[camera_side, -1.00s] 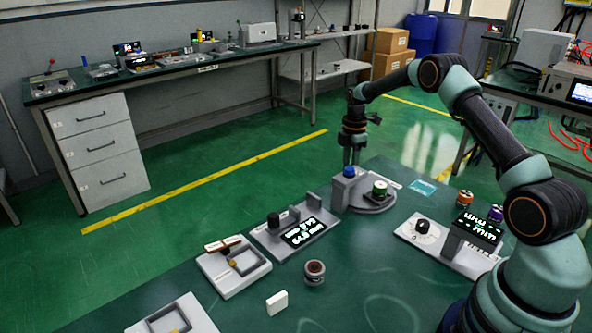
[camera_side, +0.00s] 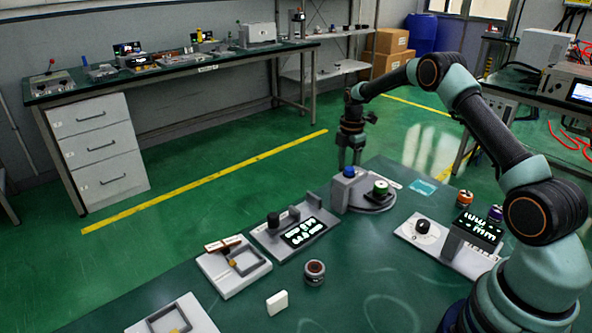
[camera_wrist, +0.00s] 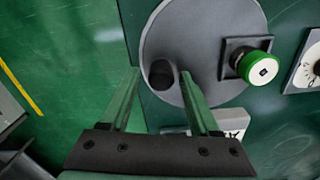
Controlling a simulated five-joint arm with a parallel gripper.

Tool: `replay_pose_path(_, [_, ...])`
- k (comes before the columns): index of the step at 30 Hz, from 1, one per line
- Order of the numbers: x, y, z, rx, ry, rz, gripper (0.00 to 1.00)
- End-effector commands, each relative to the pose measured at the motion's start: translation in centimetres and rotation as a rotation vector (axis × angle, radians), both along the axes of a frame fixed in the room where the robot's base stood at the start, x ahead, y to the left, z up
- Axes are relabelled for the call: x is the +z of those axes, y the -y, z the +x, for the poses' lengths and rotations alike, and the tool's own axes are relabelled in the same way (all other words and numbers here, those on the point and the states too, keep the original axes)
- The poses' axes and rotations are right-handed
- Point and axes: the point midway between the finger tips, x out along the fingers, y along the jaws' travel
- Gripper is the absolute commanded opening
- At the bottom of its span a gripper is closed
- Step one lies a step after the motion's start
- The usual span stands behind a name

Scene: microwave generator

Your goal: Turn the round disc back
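The round grey disc (camera_side: 372,207) lies flat at the far part of the green table. In the wrist view the disc (camera_wrist: 205,40) fills the upper middle. It carries a green-topped knob (camera_side: 380,187), which also shows in the wrist view (camera_wrist: 258,67). A grey block with a blue cap (camera_side: 349,172) stands at the disc's left. My gripper (camera_side: 349,163) points down at the disc's far left side. In the wrist view my gripper (camera_wrist: 161,73) has its fingers apart. A dark round peg or hole (camera_wrist: 162,74) on the disc shows between the fingertips; contact cannot be told.
A grey unit with a lit display (camera_side: 304,232) stands left of the disc. Another panel with a dark dial (camera_side: 422,227) stands right. Nearer are a tray (camera_side: 232,266), a small round knob (camera_side: 314,272) and a white block (camera_side: 277,302). The table's front middle is clear.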

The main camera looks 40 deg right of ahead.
Motion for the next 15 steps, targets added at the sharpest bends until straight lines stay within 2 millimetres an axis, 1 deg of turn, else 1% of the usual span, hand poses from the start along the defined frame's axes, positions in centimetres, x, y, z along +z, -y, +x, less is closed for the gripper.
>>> replay_pose_path(10, [0.1,0.2,-0.1,-0.006,-0.001,0.000,0.67])
replay_pose_path(13, [0.8,0.2,-0.1,-0.006,0.000,0.000,0.67])
replay_pose_path(15, [1.8,0.2,-0.1,-0.006,0.002,0.000,0.67])
